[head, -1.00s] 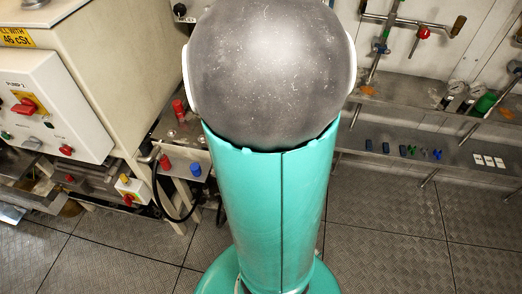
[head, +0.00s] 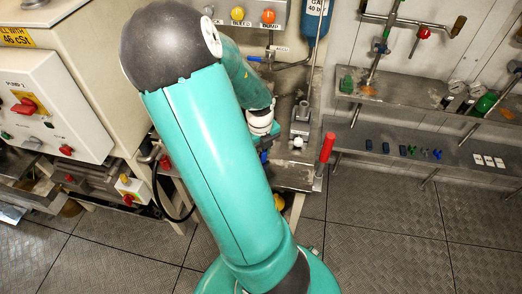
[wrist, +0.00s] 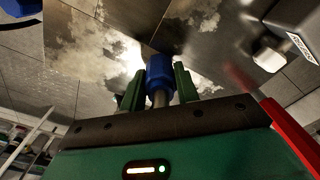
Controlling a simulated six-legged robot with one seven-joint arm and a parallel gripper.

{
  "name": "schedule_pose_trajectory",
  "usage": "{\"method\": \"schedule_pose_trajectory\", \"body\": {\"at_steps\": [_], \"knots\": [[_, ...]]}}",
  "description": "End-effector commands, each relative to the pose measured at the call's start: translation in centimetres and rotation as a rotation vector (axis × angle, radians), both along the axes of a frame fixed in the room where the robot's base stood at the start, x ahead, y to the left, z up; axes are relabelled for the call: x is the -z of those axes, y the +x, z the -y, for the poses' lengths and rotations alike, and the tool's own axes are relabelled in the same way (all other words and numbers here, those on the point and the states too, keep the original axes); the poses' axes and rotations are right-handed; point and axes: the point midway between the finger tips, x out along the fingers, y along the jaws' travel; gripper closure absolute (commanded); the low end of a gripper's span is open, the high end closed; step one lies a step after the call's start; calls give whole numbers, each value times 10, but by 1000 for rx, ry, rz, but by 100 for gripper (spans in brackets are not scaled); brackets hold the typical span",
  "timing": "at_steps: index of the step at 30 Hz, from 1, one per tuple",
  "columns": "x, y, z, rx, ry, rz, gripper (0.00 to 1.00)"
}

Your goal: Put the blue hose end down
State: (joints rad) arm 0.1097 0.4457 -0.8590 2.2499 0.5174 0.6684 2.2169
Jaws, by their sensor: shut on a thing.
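The blue hose end (wrist: 160,72) shows in the wrist view as a blue collar with a metal stem below it. My gripper (wrist: 158,88) is shut on it, with one green finger on each side. Reflective, patchy metal lies beyond it in the wrist view; I cannot tell whether the hose end touches it.
A red upright handle (head: 326,148) stands at the right edge of the metal bench (head: 296,178), close to my gripper; red also shows in the wrist view (wrist: 288,132). A shelf with small parts (head: 455,155) is to the right. The floor in front is clear.

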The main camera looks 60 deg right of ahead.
Motion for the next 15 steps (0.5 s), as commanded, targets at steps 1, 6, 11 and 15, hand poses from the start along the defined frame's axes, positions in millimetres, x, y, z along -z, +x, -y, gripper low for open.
{"method": "schedule_pose_trajectory", "body": {"at_steps": [1,6,11,15], "knots": [[2,0,0,1,0,0,100],[2,0,0,0,-1,2,100],[5,0,0,0,-1,1,100],[5,0,0,0,-2,1,47]]}}
